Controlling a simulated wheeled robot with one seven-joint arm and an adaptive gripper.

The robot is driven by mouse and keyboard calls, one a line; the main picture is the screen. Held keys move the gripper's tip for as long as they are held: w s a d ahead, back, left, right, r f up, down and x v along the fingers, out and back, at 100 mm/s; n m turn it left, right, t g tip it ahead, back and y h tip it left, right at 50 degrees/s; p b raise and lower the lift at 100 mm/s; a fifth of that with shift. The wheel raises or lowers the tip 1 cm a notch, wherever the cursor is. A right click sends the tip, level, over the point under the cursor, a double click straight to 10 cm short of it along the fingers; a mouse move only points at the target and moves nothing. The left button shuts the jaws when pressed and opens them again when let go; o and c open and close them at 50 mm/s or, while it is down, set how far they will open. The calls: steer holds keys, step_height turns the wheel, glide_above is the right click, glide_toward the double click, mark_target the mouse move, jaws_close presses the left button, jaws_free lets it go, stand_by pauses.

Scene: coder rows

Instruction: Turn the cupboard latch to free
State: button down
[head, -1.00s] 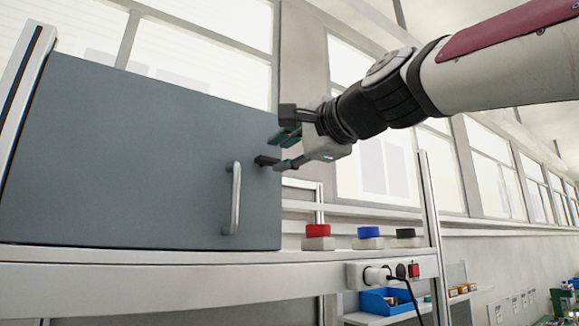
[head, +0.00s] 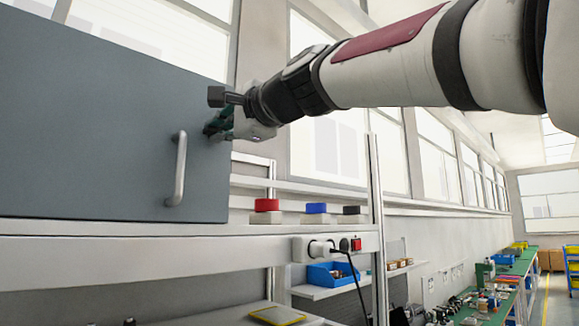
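The grey cupboard (head: 90,120) stands on the shelf at the left, its door closed as far as I can see. A silver bar handle (head: 179,170) is on the door near its right edge. My gripper (head: 212,126) is at the door's upper right edge, in front of where the dark latch showed a second ago. The latch is now hidden behind or between the fingers. I cannot tell whether the fingers are closed on it or only around it.
Red (head: 266,205), blue (head: 316,208) and black (head: 354,210) buttons on pale bases stand on the shelf right of the cupboard. A power socket with a cable (head: 320,249) is on the shelf's front edge. A blue bin (head: 333,274) sits lower. An upright post (head: 375,220) stands at right.

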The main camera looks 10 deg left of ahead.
stand_by(0.3)
steer(key=shift+f+n+b, duration=0.1)
steer(key=shift+n+b, duration=3.75)
steer(key=shift+n, duration=5.05)
steer(key=c, duration=1.7)
jaws_free()
